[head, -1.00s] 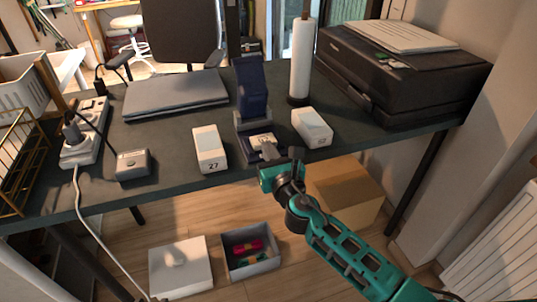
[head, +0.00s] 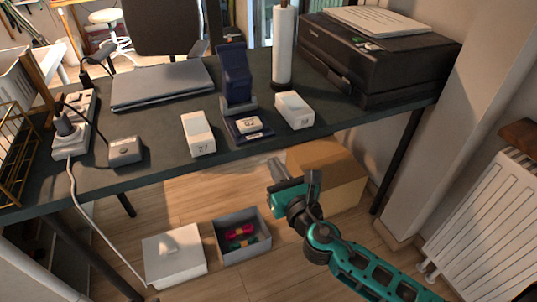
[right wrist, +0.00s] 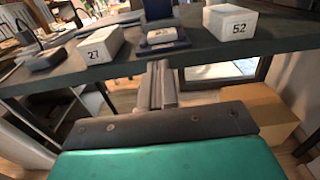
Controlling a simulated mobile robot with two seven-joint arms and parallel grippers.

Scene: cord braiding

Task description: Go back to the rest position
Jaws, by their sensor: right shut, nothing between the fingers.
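My right gripper (head: 276,168) is a teal arm's end with grey fingers, held below and in front of the dark table's front edge. Its fingers are together and empty; they also show in the right wrist view (right wrist: 158,86). My left gripper is not in view.
A black printer (head: 375,55) and a white paper roll (head: 283,48) stand at the back right. A closed laptop (head: 162,85), a power strip (head: 73,130) and a grey device (head: 124,151) are left. A cardboard box (head: 335,178), grey bin (head: 243,255) and white box (head: 174,257) are on the floor.

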